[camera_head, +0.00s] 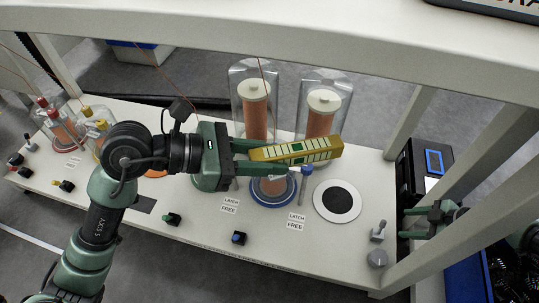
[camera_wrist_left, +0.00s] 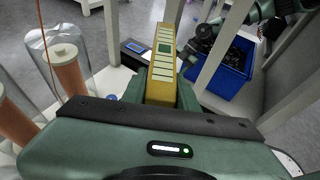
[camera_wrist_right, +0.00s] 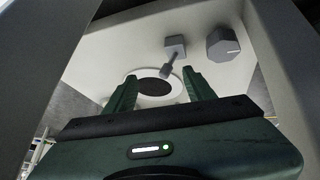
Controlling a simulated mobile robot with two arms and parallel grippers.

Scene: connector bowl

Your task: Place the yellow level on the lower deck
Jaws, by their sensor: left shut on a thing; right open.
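The yellow level (camera_head: 322,148), a yellow bar with pale and green patches, is in my left gripper (camera_head: 275,155), shut on its near end. In the head view it is in front of the glass domes and points right; it also shows in the left wrist view (camera_wrist_left: 163,62). It appears held above the lower deck (camera_head: 330,240), a white surface with connectors and latch labels. My right gripper (camera_head: 406,222) is open and empty near the deck's right edge; its fingers (camera_wrist_right: 160,90) show apart in the right wrist view.
Two tall glass domes with copper coils (camera_head: 256,105) stand at the back middle. A white disc with a black centre (camera_head: 338,201) lies right of the level's lower side. A grey knob (camera_head: 376,258) stands front right. A white upper shelf (camera_head: 330,35) and posts frame the deck.

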